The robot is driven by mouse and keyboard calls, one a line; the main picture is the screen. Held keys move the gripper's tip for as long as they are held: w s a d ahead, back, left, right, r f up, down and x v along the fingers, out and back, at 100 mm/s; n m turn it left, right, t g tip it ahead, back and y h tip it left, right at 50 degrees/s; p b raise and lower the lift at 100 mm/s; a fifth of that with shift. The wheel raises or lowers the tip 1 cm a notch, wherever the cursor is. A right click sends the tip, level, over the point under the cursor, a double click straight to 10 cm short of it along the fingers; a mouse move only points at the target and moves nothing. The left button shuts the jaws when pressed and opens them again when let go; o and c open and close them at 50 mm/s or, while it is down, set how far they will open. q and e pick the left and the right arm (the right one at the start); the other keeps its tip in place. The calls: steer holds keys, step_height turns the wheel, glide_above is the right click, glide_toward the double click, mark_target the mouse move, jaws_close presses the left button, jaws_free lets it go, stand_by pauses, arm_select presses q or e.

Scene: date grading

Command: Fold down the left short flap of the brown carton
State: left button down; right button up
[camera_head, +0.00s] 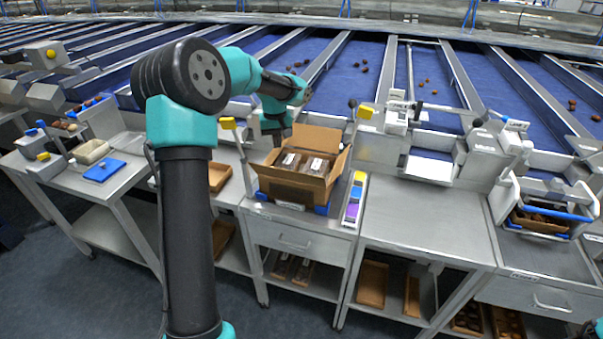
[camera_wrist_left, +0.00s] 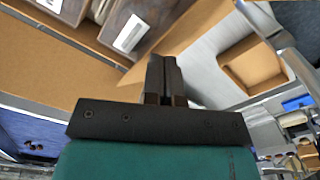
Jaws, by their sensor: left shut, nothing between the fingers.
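The brown carton (camera_head: 292,187) stands open on the bench, with dark packs with white labels (camera_head: 305,164) inside; they also show in the wrist view (camera_wrist_left: 130,33). Its back flap (camera_head: 318,138) stands up and its right flap (camera_head: 340,166) leans outward. The left short flap is hard to make out in the head view; in the wrist view a brown cardboard strip (camera_wrist_left: 205,28) on that side runs behind my fingers. My left gripper (camera_head: 277,138) is at the carton's back left corner. Its fingers (camera_wrist_left: 166,75) are shut and empty. Whether they touch the cardboard I cannot tell.
A strip of coloured blocks (camera_head: 355,198) lies right of the carton. A wooden tray (camera_head: 218,177) is on its left. A yellow-topped post (camera_head: 228,123) stands behind on the left. The bench to the right (camera_head: 415,220) is clear.

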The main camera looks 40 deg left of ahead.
mark_target(278, 152)
arm_select(q)
step_height(278, 152, up, 10)
stand_by(0.8)
steer(key=c, duration=1.8)
jaws_free()
